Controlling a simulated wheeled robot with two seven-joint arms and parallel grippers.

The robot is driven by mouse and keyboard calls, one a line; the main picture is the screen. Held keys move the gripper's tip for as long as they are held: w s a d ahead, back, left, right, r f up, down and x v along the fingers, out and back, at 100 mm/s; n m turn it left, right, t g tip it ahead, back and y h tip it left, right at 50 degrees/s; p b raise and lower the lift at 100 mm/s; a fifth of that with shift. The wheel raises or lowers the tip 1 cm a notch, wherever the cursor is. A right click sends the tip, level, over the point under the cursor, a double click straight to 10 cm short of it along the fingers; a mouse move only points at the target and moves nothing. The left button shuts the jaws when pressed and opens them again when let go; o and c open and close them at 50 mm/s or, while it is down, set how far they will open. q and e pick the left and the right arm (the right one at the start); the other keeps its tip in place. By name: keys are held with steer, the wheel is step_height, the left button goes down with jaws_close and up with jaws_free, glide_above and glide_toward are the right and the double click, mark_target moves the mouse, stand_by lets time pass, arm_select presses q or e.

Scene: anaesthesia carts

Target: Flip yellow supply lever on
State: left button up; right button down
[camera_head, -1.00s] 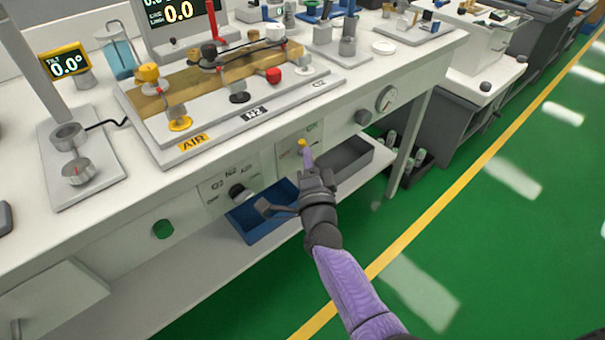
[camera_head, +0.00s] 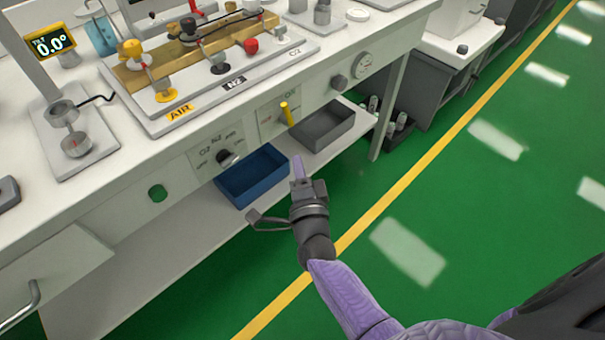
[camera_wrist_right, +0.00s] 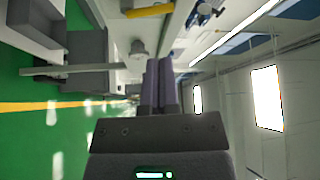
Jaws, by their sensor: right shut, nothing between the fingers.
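The yellow supply lever (camera_head: 287,113) stands out from a small labelled plate (camera_head: 272,121) on the bench's front panel. In the head view it tilts upward, its top end near the green lettering. The lever also shows as a yellow bar at the top of the right wrist view (camera_wrist_right: 150,11). My right gripper (camera_head: 298,166) is shut and empty, below the lever and in front of the bench, clear of it. Its closed purple fingers also show in the right wrist view (camera_wrist_right: 160,85). My left gripper is not in view.
A dark selector knob (camera_head: 226,157) and a green button (camera_head: 158,193) are left of the lever. A gauge (camera_head: 363,64) is to its right. A blue bin (camera_head: 252,176) and a grey bin (camera_head: 322,127) sit below.

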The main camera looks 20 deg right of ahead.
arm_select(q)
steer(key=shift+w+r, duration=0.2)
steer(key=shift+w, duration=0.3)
arm_select(e)
steer(key=v, duration=0.2)
steer(key=shift+s+a, duration=0.1)
steer(key=shift+s, duration=0.15)
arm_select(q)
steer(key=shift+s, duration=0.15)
